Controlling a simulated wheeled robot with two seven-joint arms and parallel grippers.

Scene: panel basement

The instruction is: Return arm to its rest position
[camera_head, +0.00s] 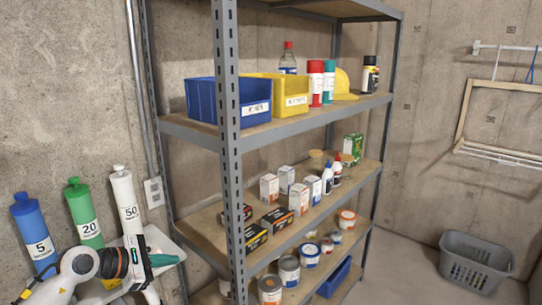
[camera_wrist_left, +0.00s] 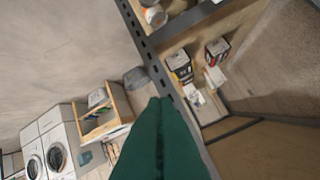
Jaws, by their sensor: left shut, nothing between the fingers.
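My left gripper (camera_head: 165,260) shows at the lower left of the head view, on my white arm with a black and orange wrist. Its green fingers point right, toward the shelf's front post. In the left wrist view the green fingers (camera_wrist_left: 160,140) are pressed together and hold nothing. My right gripper is in neither view.
A grey metal shelf (camera_head: 229,150) stands close to the right of my left gripper. It holds a blue bin (camera_head: 200,100), a yellow bin (camera_head: 262,95), boxes and paint cans. Blue (camera_head: 33,232), green (camera_head: 82,214) and white bottles (camera_head: 126,203) stand beside my arm. A grey basket (camera_head: 474,262) is at right.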

